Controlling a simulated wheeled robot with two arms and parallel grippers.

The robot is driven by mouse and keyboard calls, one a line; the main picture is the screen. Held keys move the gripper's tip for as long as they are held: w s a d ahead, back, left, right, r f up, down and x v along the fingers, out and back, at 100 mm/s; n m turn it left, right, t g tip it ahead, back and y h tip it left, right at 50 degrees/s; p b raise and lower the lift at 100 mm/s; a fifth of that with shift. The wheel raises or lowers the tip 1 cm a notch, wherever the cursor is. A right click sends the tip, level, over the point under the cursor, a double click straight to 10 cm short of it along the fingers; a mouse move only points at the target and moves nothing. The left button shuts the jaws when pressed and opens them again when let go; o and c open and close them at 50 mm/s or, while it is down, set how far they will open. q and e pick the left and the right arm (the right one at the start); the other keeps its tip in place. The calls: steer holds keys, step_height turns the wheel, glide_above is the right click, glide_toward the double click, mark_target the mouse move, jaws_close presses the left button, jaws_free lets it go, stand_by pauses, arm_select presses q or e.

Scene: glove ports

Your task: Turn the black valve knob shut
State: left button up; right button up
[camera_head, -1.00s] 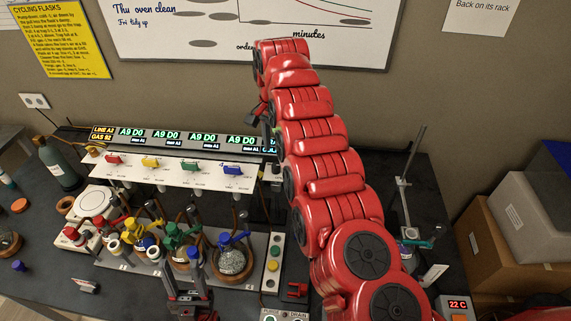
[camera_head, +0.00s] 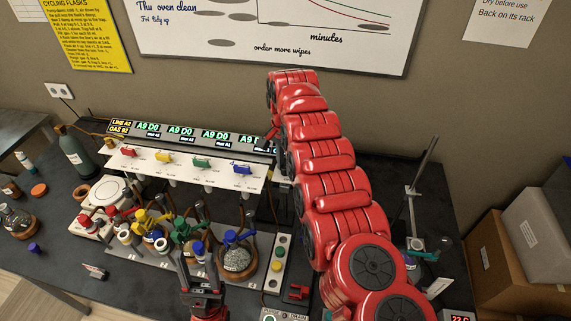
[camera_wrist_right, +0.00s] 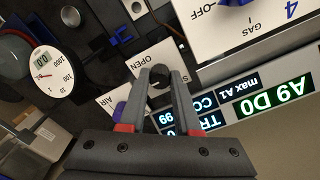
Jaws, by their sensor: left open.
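The black valve knob (camera_wrist_right: 158,77) shows in the right wrist view, on a white plate marked OPEN (camera_wrist_right: 146,64) with a second, partly covered word beginning with S. My right gripper (camera_wrist_right: 160,84) has its two fingertips on either side of the knob. I cannot tell whether they touch it. In the head view my red right arm reaches towards the far right end of the valve panel (camera_head: 185,169) and hides the knob and the right gripper's fingers. My left gripper (camera_head: 202,264) is open and empty, low in front of the flasks.
Red, yellow, green and blue handles (camera_head: 242,169) line the white panel. Several flasks with coloured clamps, including a grey-filled one (camera_head: 238,258), stand close to my left gripper. A button box (camera_head: 277,262) stands beside them. A round dial (camera_wrist_right: 46,75) is near my right gripper.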

jaws_close()
